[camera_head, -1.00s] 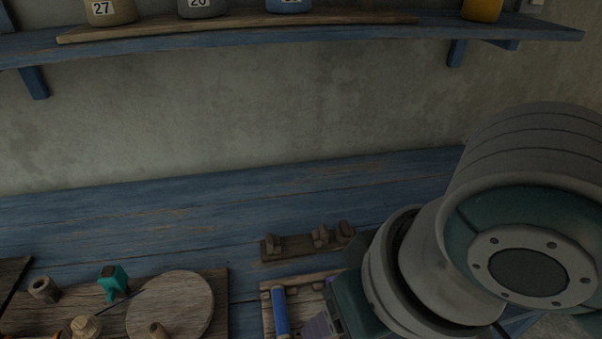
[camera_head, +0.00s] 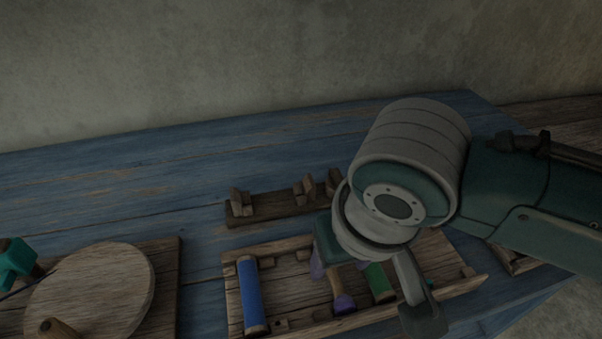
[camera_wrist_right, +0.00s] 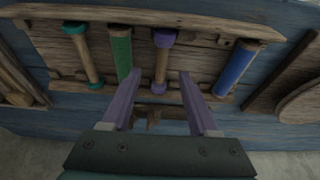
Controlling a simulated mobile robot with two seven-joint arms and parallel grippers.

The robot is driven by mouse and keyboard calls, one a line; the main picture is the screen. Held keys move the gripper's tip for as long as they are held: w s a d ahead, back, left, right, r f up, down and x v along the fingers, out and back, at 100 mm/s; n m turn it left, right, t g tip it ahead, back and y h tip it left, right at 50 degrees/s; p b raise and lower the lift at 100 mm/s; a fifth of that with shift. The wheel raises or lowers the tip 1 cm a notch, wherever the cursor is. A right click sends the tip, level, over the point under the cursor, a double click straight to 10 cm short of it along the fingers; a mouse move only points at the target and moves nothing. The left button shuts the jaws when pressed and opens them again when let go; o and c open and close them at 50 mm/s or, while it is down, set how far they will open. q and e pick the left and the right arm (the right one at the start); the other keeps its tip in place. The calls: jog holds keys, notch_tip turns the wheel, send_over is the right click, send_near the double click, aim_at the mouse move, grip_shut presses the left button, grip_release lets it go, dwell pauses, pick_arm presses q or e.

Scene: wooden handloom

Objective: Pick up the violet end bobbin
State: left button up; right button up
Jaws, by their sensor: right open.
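The violet end bobbin has a pale wooden shaft and violet ends. It lies in a wooden tray (camera_head: 290,325), with its lower violet end (camera_head: 343,303) showing in the head view; my right gripper hides its upper part. The whole bobbin (camera_wrist_right: 162,62) shows in the right wrist view, between the green and blue bobbins. My right gripper (camera_wrist_right: 160,75) is open, with its violet fingers apart on either side of the bobbin's line and nothing between them that I can see held. Whether the fingers touch it I cannot tell. My left gripper is out of view.
A teal-ended bobbin (camera_wrist_right: 84,57) lies beyond the green one. A pegged wooden rack (camera_head: 270,207) stands behind the tray. A round wooden disc (camera_head: 95,290) lies at left. The blue tabletop behind is clear.

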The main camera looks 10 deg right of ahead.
aim_at(335, 273)
jog(key=shift+b+x, duration=0.5)
jog(key=shift+x, duration=1.3)
jog(key=shift+f, duration=0.15)
grip_shut()
